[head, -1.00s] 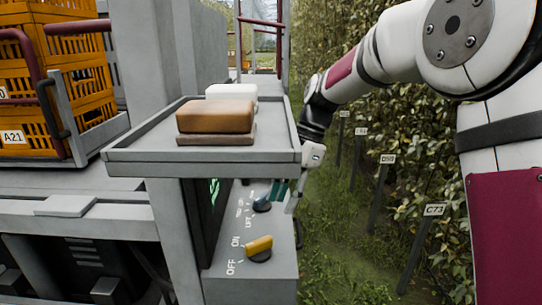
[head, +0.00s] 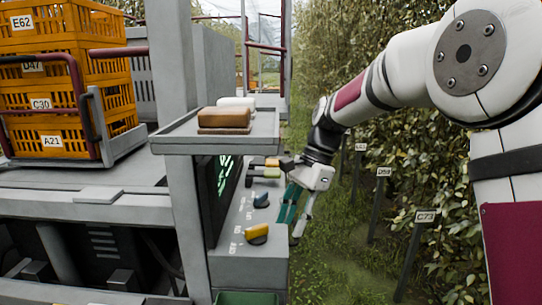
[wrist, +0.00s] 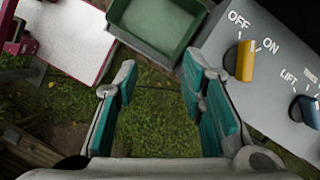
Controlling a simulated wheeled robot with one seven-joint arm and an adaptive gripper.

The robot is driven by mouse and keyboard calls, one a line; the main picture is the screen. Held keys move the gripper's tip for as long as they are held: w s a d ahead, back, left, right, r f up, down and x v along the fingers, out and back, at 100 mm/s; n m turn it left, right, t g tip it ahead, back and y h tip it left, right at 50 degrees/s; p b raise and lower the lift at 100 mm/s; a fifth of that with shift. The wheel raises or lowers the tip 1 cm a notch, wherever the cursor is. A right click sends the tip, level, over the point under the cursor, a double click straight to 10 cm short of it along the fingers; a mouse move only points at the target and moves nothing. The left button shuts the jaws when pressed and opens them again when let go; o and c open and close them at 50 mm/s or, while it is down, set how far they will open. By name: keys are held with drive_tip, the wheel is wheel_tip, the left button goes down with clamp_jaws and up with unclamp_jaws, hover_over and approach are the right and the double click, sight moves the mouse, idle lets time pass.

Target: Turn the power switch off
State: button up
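The power switch is a yellow knob (head: 257,234) on a grey control panel, beside the printed words OFF and ON. It also shows at the upper right of the wrist view (wrist: 245,62), with its long grip running roughly up and down the picture. I cannot tell for sure which mark it points to. My gripper (head: 291,226) hangs just right of the panel's edge in the head view. In the wrist view my gripper (wrist: 158,75) is open, with teal pads wide apart over grass and nothing between them. The knob lies outside the right finger, apart from it.
A blue LIFT knob (head: 261,200) sits farther along the panel. A grey shelf (head: 170,145) with a brown block (head: 224,118) overhangs the panel. A green bin (wrist: 155,30) stands beside the panel. Grass and leafy trees lie to the right.

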drive_tip(key=s+d+r+n+t+h, duration=0.1)
drive_tip(key=s+d+r+n+t, duration=0.1)
drive_tip(key=s+d+r+n, duration=0.3)
drive_tip(key=s+d+r+n+t+h, duration=0.1)
drive_tip(key=s+d+r+t, duration=0.15)
drive_tip(key=s, duration=0.45)
drive_tip(key=s+d+f+n+t+h, duration=0.1)
drive_tip(key=s+d+n, duration=0.2)
drive_tip(key=s, duration=0.4)
drive_tip(key=s+d+n+t, duration=0.2)
drive_tip(key=s+d+n, duration=0.1)
drive_tip(key=s, duration=0.5)
drive_tip(key=shift+d+f+h, duration=0.35)
drive_tip(key=shift+d+h, duration=0.05)
drive_tip(key=shift+c, duration=0.4)
